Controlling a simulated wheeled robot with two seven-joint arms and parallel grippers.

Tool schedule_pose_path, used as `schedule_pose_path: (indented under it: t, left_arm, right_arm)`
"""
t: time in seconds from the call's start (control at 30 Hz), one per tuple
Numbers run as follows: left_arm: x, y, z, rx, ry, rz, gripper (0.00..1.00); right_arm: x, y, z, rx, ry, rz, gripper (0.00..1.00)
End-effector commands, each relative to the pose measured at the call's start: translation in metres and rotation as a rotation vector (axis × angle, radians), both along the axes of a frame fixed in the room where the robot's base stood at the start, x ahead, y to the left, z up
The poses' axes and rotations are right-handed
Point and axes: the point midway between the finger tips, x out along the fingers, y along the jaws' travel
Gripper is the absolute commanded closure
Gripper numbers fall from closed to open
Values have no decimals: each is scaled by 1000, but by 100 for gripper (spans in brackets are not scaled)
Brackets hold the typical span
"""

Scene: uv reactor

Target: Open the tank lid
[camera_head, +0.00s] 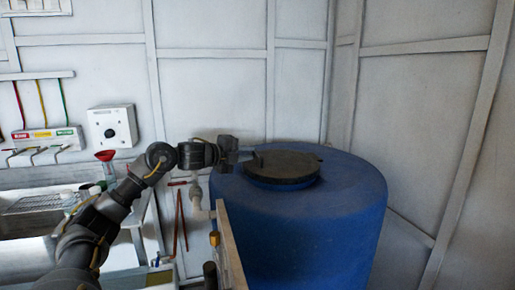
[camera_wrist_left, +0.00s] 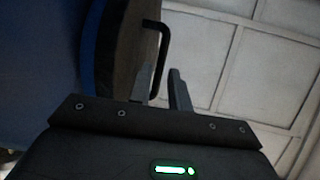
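The blue tank (camera_head: 325,235) stands upright in the head view, with a round black lid (camera_head: 285,168) lying flat on top. My left gripper (camera_head: 246,155) reaches in from the left at the lid's near-left edge, beside its dark handle. In the left wrist view, the lid (camera_wrist_left: 130,45) shows edge-on and its bent black handle (camera_wrist_left: 163,45) stands out from it. The two fingers of my left gripper (camera_wrist_left: 160,88) are apart, and the handle's lower end appears between them, closer to the left finger. Contact cannot be told. My right gripper is not in view.
A grey control box (camera_head: 112,126) hangs on the wall. Pipes and a pale upright panel (camera_head: 229,250) stand close to the tank's left side. Space above the lid is clear.

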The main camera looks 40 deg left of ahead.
Motion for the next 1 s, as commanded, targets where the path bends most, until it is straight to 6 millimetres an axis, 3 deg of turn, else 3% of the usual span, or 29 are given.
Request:
schedule_pose_path:
  t: [0.1,0.33,0.67,0.83,1.0]
  left_arm:
    - [21,-5,0,-5,-2,-1,81]
    - [44,-10,-7,-1,0,-2,81]
    - [47,-11,-9,1,0,-1,81]
    - [47,-11,-9,1,0,-1,100]
    - [47,-10,-9,1,0,-1,100]
  right_arm:
    - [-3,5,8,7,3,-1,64]
    - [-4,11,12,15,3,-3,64]
    - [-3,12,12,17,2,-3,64]
    - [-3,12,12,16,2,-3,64]
    - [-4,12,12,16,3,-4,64]
